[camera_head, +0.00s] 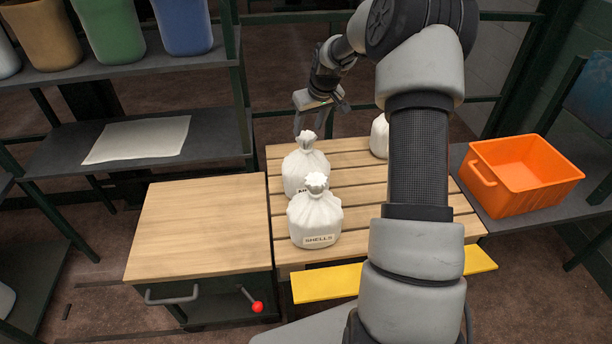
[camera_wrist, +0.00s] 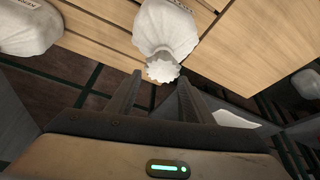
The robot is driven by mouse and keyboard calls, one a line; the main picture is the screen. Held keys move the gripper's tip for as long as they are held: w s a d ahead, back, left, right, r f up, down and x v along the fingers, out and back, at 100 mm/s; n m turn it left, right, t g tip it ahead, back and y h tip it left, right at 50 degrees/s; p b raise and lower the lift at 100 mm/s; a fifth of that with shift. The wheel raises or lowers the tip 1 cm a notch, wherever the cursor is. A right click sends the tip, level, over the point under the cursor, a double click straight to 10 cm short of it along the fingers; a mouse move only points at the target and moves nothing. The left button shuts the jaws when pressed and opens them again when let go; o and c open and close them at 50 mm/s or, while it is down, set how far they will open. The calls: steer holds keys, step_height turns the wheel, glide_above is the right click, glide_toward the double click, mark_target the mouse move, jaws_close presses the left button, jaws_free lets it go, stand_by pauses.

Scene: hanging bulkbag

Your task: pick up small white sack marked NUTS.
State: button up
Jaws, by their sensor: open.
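The small white sack marked NUTS (camera_head: 300,168) stands upright on the slatted wooden pallet. Its label is mostly hidden behind the sack marked SHELLS (camera_head: 315,215), which stands in front of it. My gripper (camera_head: 316,116) is open and empty, just above and behind the tied top of the NUTS sack. In the wrist view a white sack (camera_wrist: 166,28), apparently the same one, has its gathered top just past and between my fingertips (camera_wrist: 160,80).
A third white sack (camera_head: 380,136) is partly hidden behind my arm; one also shows in the wrist view (camera_wrist: 30,28). A wooden-topped cabinet (camera_head: 200,225) stands left of the pallet (camera_head: 350,185). An orange crate (camera_head: 525,190) is at right. A dark shelf (camera_head: 60,150) holds a white sheet.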

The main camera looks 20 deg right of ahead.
mark_target(306, 134)
steer(key=x, duration=0.4)
steer(key=shift+s+a+f+b, duration=0.15)
steer(key=shift+s+f+b, duration=0.1)
steer(key=shift+f+b, duration=0.1)
steer(key=shift+w+f, duration=0.15)
steer(key=shift+f, duration=0.1)
jaws_close()
stand_by(0.8)
steer(key=shift+w+r, duration=0.1)
steer(key=shift+r, duration=0.1)
